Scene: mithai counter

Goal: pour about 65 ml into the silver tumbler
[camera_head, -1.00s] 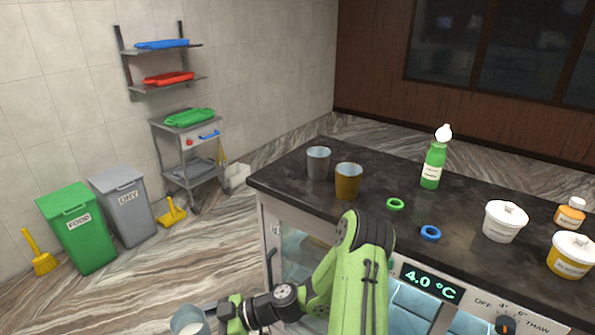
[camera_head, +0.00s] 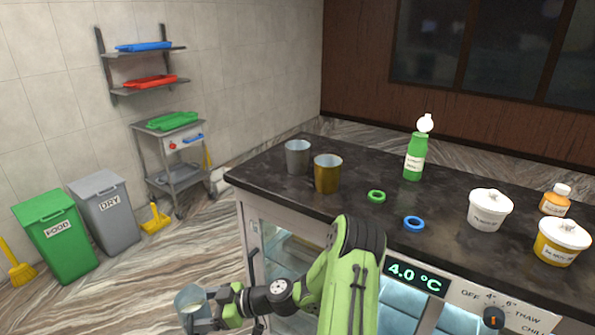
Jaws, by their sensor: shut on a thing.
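The silver tumbler (camera_head: 297,158) stands upright at the far left end of the dark counter (camera_head: 300,201). A brass tumbler (camera_head: 327,175) stands just right of it. My gripper (camera_head: 215,306) is at the lower left, off the counter's left end and below its top. It is shut on a grey cup (camera_head: 191,305) with pale contents visible inside. The cup looks roughly upright. It is well apart from the silver tumbler. The fingertips are partly hidden by the cup.
On the counter are a green bottle (camera_head: 415,157), a green ring (camera_head: 376,196), a blue ring (camera_head: 413,223), a white lidded tub (camera_head: 489,210), a yellow tub (camera_head: 561,243) and an orange bottle (camera_head: 555,201). Bins (camera_head: 57,237) and a trolley (camera_head: 169,146) stand left.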

